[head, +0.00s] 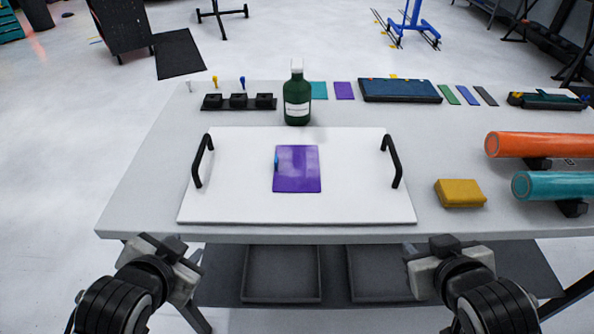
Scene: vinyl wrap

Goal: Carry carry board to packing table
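The carry board (230,200) is a white flat panel lying on the grey table, near its front edge. It has two black upright handles, a left handle (203,160) and a right handle (391,161). A purple square sheet (298,175) lies on its middle, with a small blue piece (276,162) at the sheet's left edge. My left gripper (150,248) is in front of the table edge, below and left of the board. My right gripper (443,248) is in front of the edge, below and right of it. Both are apart from the handles; their fingers cannot be made out clearly.
A green bottle (297,100) stands just behind the board. A yellow block (459,193) and orange (537,145) and teal rolls (552,185) lie to the right. A black holder (239,103) is behind left. The table's (140,190) left end is clear.

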